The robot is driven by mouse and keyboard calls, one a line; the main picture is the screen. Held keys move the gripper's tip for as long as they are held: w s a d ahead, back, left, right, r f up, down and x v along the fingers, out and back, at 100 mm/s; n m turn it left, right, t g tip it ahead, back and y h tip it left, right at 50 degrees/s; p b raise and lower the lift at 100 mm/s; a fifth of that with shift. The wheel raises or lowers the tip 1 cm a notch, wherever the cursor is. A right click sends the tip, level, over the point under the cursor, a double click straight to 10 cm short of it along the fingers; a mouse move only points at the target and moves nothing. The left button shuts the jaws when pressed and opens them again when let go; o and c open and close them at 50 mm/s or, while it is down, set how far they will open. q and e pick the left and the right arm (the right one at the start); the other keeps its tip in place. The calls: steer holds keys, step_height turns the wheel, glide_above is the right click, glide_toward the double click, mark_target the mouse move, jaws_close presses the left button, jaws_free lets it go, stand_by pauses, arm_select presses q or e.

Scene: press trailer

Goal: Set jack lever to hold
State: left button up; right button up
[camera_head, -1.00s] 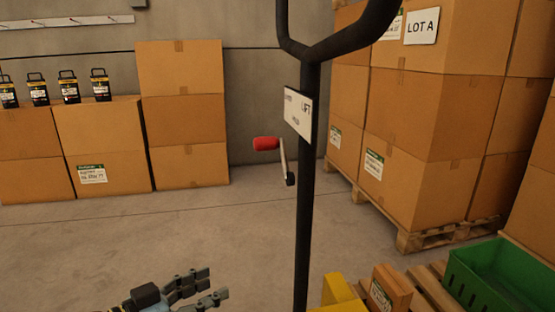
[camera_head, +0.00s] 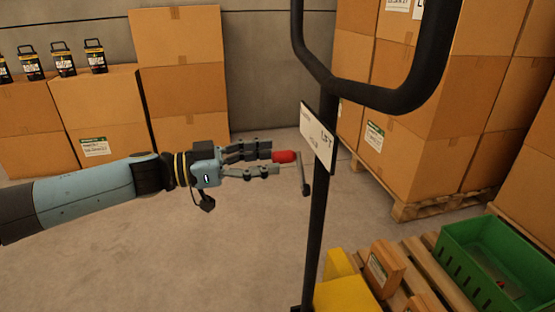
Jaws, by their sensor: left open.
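The jack's black handle column (camera_head: 318,210) rises on the right of centre, with a loop grip (camera_head: 385,98) at its top. A white plate (camera_head: 317,138) on the column reads LIFT, with other small words that are hard to read. The jack lever has a red knob (camera_head: 284,156) and a thin grey arm (camera_head: 305,178) on the left side of the column. My left gripper (camera_head: 272,160) reaches in from the left. Its fingers are open, one above and one below the red knob's left end. My right gripper is out of view.
A yellow part (camera_head: 343,290) of the jack is at the column's foot. A pallet (camera_head: 411,276) beside it holds a small carton (camera_head: 384,268) and a green crate (camera_head: 495,265). Stacked cartons (camera_head: 180,75) stand behind at left. The floor between is clear.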

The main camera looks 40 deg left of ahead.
arm_select(q)
steer(key=shift+x, duration=1.4)
jaws_close()
